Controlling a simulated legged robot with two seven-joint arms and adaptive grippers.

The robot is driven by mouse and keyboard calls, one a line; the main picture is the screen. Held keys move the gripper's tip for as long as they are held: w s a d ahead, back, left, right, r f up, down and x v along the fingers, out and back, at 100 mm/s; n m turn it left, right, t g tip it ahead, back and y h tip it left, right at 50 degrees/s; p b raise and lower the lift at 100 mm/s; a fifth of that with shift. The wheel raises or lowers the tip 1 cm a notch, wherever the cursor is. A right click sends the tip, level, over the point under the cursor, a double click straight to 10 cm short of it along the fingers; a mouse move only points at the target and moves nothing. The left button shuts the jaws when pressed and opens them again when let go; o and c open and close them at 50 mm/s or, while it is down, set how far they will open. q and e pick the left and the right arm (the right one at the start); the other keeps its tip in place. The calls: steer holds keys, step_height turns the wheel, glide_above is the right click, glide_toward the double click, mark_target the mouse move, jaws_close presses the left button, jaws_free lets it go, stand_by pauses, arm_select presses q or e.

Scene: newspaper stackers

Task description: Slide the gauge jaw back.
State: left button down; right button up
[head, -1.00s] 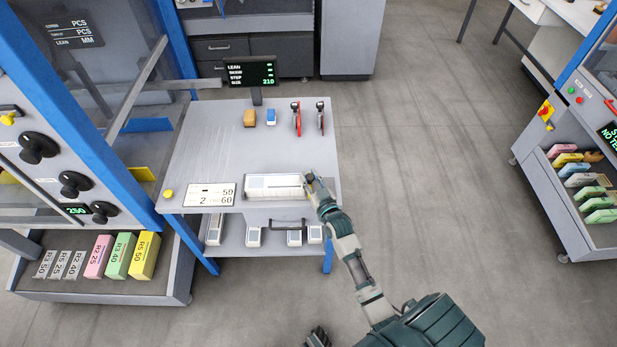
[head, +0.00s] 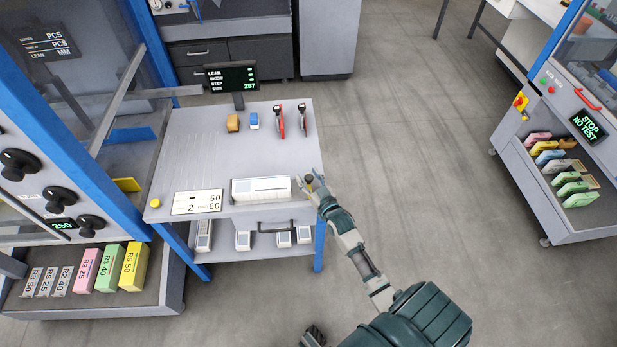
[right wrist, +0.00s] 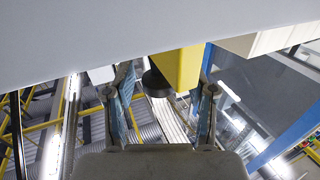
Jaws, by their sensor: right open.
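The gauge jaw is the yellow piece with a dark round knob (right wrist: 180,72) in the right wrist view. In the head view it is small and partly covered by my gripper, at the right end of the bench top (head: 205,150). A long white block (head: 262,190) lies to its left, with a gap between them. My right gripper (head: 311,181) is at the jaw. Its fingers are apart, one on each side of the knob, in the right wrist view (right wrist: 160,92); I cannot tell whether they touch it.
The bench display (head: 231,77) reads size 257. A card (head: 197,202) lies at the front left. Open floor lies to the right.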

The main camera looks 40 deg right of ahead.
steer(key=s+a, duration=0.1)
steer(key=s, duration=1)
steer(key=shift+s+a, duration=0.35)
steer(key=shift+a, duration=0.05)
steer(key=shift+f, duration=0.15)
